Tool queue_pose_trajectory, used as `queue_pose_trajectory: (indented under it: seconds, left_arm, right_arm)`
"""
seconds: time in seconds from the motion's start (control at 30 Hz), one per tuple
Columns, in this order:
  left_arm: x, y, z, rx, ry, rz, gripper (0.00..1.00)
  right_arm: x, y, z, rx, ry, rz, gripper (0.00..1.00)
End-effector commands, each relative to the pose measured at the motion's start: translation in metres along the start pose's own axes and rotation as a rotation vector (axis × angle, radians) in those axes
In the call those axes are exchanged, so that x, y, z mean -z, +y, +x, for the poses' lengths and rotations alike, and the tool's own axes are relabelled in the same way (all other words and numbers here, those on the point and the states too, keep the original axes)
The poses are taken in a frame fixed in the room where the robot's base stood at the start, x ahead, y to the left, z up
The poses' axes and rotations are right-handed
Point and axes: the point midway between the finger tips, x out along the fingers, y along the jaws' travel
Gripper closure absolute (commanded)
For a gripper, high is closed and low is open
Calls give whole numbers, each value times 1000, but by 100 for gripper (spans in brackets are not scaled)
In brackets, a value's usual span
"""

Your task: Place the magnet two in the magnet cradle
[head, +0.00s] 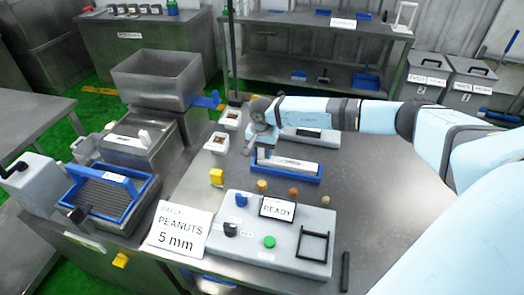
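A long pale bar (292,164) lies along a blue holder (291,178) in the middle of the steel table. Behind it, a flat pale piece with a dark label (306,132) is partly covered by my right arm. I cannot tell which of these is magnet two or the magnet cradle, since the labels are too small to read. My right gripper (259,153) points down at the left end of the blue holder, over or touching the pale bar. Its fingers are too small to show whether they are open or shut. My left gripper is out of view.
A blue-framed sieve (107,195) and a steel hopper (159,76) are at left. The steel table (375,190) is clear right of the blue holder.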

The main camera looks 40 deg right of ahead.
Motion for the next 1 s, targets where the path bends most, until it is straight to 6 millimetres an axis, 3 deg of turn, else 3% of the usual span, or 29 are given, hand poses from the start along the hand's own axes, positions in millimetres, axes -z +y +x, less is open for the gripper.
queue_pose_trajectory:
  seconds: [0.47, 0.8, 1.0]
  left_arm:
    - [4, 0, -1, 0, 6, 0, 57]
    - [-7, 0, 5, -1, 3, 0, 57]
    - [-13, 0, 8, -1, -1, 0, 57]
  right_arm:
    - [1, 0, -11, 1, 1, 0, 47]
    - [1, 0, -80, 3, 3, -1, 47]
    - [1, 0, -112, 2, 2, 0, 47]
